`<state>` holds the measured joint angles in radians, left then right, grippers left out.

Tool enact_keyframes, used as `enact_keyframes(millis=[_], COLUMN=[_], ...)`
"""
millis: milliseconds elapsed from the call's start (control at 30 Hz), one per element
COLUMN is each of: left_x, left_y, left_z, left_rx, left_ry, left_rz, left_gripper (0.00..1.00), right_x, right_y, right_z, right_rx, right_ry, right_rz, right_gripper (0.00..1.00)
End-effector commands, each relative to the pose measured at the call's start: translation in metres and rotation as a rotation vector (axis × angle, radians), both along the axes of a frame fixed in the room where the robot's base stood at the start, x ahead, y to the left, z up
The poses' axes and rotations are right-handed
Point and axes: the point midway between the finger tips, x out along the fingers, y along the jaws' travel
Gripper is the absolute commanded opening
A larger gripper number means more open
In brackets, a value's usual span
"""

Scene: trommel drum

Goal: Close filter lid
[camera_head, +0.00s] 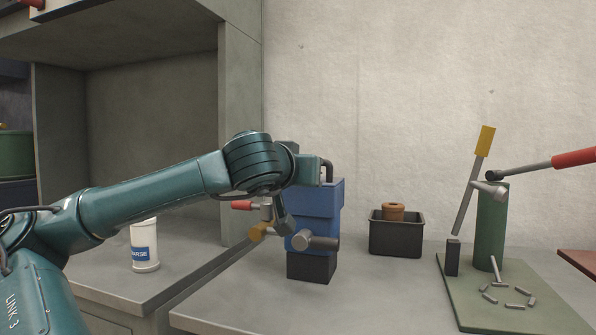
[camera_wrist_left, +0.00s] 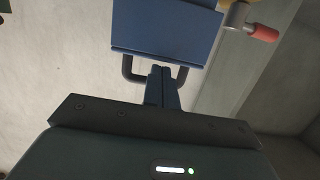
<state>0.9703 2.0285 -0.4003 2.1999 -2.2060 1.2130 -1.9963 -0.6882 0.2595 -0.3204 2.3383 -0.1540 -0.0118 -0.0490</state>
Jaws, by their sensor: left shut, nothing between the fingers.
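The blue filter housing (camera_head: 322,222) stands on a dark base on the bench in the head view. Its upper blue part, apparently the lid, carries a dark U-shaped handle (camera_head: 328,172). In the left wrist view the blue panel (camera_wrist_left: 165,35) fills the top, with the handle (camera_wrist_left: 128,72) along its lower edge. My left gripper (camera_wrist_left: 163,74) is shut and empty; its fingers overlap the handle's middle, and I cannot tell whether they touch it. In the head view my left wrist covers part of the housing's upper left. My right gripper is not in view.
A red-handled valve (camera_head: 243,205) and yellow knob (camera_head: 262,231) project left of the housing. A labelled white canister (camera_head: 145,247) stands left. A black bin (camera_head: 396,237) stands right, near a green cylinder (camera_head: 490,230) on a green mat (camera_head: 470,312) with small metal rods.

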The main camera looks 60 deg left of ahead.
Motion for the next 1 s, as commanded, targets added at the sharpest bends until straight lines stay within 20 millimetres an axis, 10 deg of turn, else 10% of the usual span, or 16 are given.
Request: enact_keyframes(millis=[100,500,1000], left_x=[-0.002,-0.065,-0.075], left_y=[0.000,-0.051,-0.060], left_z=[0.041,0.005,0.001], left_rx=[0.015,0.019,0.018], left_ry=[-0.019,-0.030,-0.030], left_rz=[0.003,0.004,0.003], left_gripper=[0.00,0.00,0.00], right_x=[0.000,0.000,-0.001], right_y=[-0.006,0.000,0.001], right_z=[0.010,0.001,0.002], right_rx=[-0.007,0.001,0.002], right_ry=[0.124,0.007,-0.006], right_rz=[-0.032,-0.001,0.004], right_gripper=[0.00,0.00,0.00])
